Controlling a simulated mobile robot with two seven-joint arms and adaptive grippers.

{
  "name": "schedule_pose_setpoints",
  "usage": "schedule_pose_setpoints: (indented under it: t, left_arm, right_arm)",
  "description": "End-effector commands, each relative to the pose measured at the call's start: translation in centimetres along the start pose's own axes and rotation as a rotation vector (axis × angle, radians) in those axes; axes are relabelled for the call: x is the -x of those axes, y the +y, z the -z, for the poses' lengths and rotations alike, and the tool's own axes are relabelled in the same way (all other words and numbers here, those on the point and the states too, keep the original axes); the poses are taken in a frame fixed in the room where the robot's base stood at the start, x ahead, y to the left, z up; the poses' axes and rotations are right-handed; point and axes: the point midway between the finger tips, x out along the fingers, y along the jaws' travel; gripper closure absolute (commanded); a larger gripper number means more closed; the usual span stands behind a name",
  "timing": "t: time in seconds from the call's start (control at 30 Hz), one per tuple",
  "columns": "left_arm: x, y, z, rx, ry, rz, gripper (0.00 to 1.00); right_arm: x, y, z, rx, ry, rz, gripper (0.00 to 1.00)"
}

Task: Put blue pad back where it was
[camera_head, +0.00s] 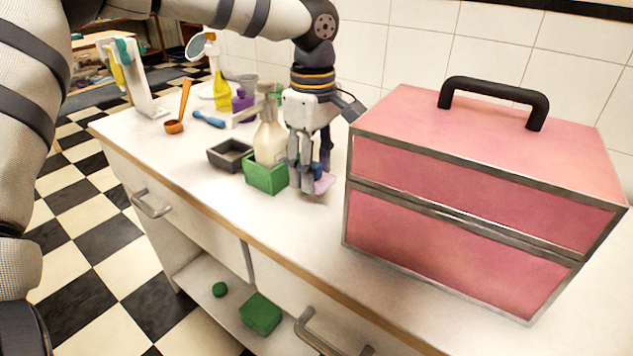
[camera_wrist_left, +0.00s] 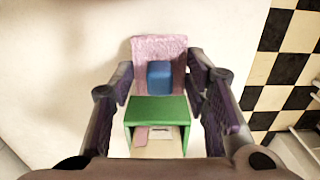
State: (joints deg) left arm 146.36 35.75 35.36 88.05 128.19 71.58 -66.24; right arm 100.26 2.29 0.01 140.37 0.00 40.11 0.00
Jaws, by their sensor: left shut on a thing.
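The small blue pad (camera_wrist_left: 159,75) is between the fingers of my left gripper (camera_head: 310,187), which is shut on it. Only a little of the pad (camera_head: 318,170) shows in the head view, because the grey fingers cover it. The gripper points down, low over the white counter. A pink-mauve flat piece (camera_wrist_left: 158,48) is beside the pad, at the fingertips. It also shows in the head view (camera_head: 325,184). A green box (camera_head: 266,174) stands just left of the gripper. My right gripper is not in view.
A cream spray bottle (camera_head: 269,135) stands behind the green box. A dark tray (camera_head: 230,154) is left of it. A big pink case (camera_head: 470,195) with a black handle blocks the right. A green block (camera_head: 261,313) is on the shelf below. The counter's front edge is close.

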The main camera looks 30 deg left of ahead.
Motion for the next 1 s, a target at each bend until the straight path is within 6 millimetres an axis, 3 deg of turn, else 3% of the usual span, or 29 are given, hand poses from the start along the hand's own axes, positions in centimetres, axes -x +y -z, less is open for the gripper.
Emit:
schedule_pose_setpoints:
  t: [0.1, 0.2, 0.57, 0.6, 0.67, 1.0]
  left_arm:
    - [-2.4, 0.4, 0.2, -0.002, 0.002, 0.007, 0.84]
    - [-3.5, 0.4, 0.2, 0.0, 0.001, 0.001, 0.84]
    - [-4.0, 0.4, 0.2, 0.0, 0.001, 0.001, 0.84]
    - [-4.0, 0.4, 0.2, 0.0, 0.001, 0.001, 0.53]
    - [-4.0, 0.4, 0.2, 0.0, 0.001, 0.0, 0.39]
    - [-3.7, 0.4, 0.2, 0.0, 0.001, -0.001, 0.37]
  right_arm:
    - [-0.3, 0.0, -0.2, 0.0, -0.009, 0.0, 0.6]
    - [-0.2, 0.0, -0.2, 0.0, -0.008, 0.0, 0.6]
    - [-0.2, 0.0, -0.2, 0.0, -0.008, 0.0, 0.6]
    - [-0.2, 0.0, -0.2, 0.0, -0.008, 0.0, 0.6]
    - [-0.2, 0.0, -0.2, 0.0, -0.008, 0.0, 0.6]
    - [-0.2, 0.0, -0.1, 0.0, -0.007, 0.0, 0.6]
